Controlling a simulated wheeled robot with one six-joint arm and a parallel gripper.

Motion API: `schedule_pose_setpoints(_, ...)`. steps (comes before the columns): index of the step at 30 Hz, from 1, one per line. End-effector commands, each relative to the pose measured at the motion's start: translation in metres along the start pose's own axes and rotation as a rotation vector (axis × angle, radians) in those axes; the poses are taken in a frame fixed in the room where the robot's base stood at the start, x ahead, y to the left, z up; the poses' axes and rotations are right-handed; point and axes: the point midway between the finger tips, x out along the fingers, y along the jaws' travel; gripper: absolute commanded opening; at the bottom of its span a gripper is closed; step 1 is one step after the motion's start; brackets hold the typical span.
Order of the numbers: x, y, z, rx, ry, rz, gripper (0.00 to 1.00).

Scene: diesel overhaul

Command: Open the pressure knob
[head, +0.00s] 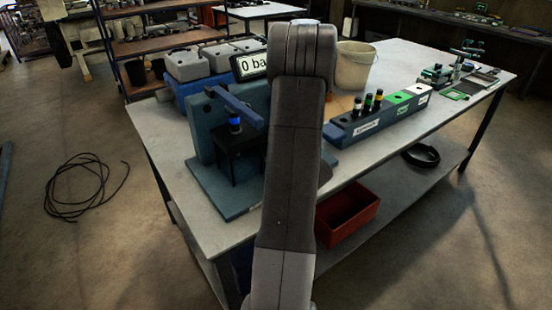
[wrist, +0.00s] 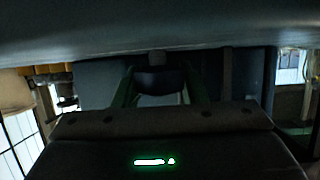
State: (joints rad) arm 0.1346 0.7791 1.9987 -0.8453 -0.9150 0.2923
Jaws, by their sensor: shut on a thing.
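The pressure test stand (head: 205,150) is a blue-grey block with a blue lever (head: 232,105) at the left of the bench. Its white display (head: 253,62) reads "0 ba", with the rest covered by my arm. The pressure knob is hidden behind my arm in the head view. In the wrist view a dark rounded knob (wrist: 158,80) sits between the two greenish fingers of my gripper (wrist: 158,90). My gripper is shut on it, though the picture is dark and the contact is hard to see. My gripper is hidden in the head view.
A dark part with a blue band (head: 235,122) stands in the stand under the lever. A labelled rack (head: 375,125) with several banded parts lies right of my arm. A beige bucket (head: 354,66) stands behind it. A red bin (head: 345,215) is on the lower shelf.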

Motion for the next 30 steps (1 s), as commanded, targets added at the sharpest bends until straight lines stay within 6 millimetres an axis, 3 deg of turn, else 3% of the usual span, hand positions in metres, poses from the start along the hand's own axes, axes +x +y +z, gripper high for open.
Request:
schedule_pose_setpoints(16,-0.0006,0.0008,-0.0030,-0.091,0.002,-0.216,0.15)
schedule_pose_setpoints(29,-0.0002,-0.0008,-0.0012,-0.101,0.003,-0.243,0.15)
schedule_pose_setpoints(30,-0.0002,-0.0008,-0.0012,-0.101,0.003,-0.243,0.44)
